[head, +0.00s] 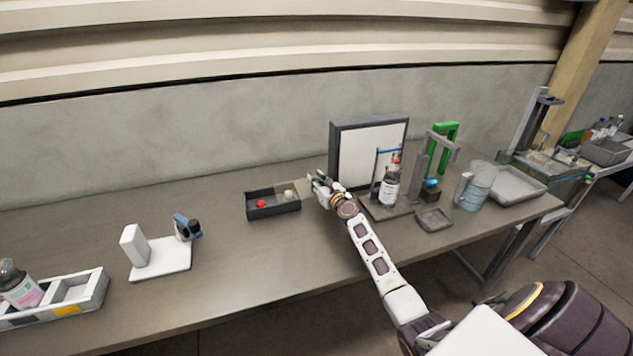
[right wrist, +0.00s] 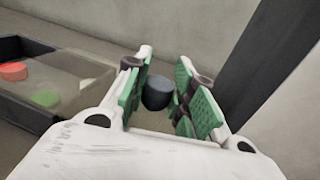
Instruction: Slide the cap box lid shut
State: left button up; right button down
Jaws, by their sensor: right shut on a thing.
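The cap box (head: 272,212) is a dark open tray on the table. It holds a red cap (head: 261,204) and a paler cap (head: 288,194), which looks green in the right wrist view (right wrist: 46,98). The see-through lid (right wrist: 85,72) covers only part of the box and sticks out to the right, towards my gripper. A dark round knob (right wrist: 157,92) stands between the green-padded fingers of my right gripper (head: 318,182). That gripper is shut on the knob, right of the box. My left gripper is out of view.
A framed white panel (head: 372,152) stands close behind and right of my right gripper. A bottle (head: 390,185) on a dark stand is to its right. A white stand (head: 160,260) is further left.

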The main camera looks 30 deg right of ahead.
aim_at(286, 192)
jog(key=shift+a, duration=0.3)
jog(key=shift+w+a+p, duration=0.15)
jog(key=shift+a+p, duration=0.15)
jog(key=shift+a, duration=0.1)
jog(key=a, duration=0.3)
jog(key=w+a+p, duration=0.1)
jog(key=a, duration=0.2)
jog(key=w+a+p, duration=0.1)
jog(key=a, duration=0.2)
jog(key=shift+w+a+p, duration=0.2)
jog(key=shift+a+p, duration=0.1)
jog(key=shift+a, duration=0.3)
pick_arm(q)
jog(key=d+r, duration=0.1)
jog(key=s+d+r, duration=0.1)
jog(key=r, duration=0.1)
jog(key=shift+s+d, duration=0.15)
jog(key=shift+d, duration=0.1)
pick_arm(e)
jog(key=shift+f, duration=0.1)
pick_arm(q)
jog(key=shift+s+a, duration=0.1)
pick_arm(e)
jog(key=shift+a, duration=0.1)
jog(key=c, duration=1.2)
grip_release()
jog(key=shift+a, duration=0.1)
jog(key=shift+o, duration=0.2)
